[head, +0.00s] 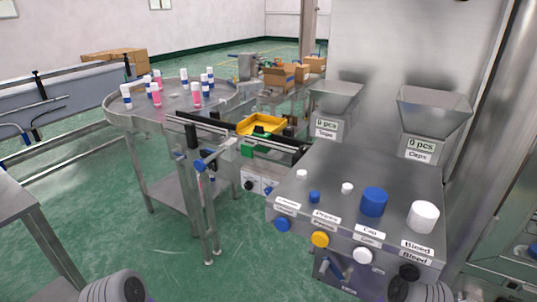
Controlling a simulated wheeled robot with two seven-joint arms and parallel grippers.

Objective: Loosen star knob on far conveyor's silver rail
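A long conveyor with blue-grey side panels (85,87) stands at the far left. A thin silver rail (45,103) runs along its near side. Dark upright brackets (38,77) stand on the conveyor. Its small fittings are too small to tell which is the star knob. Neither gripper shows. Only two grey ribbed rounded parts, which look like parts of my arms, show at the bottom edge, far from that conveyor.
A round steel table (135,113) with several pink, white and blue cans stands between. A control panel (325,205) with buttons and two hoppers (435,110) fills the right. A steel table (25,215) stands at the near left. Green floor (110,210) is clear between.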

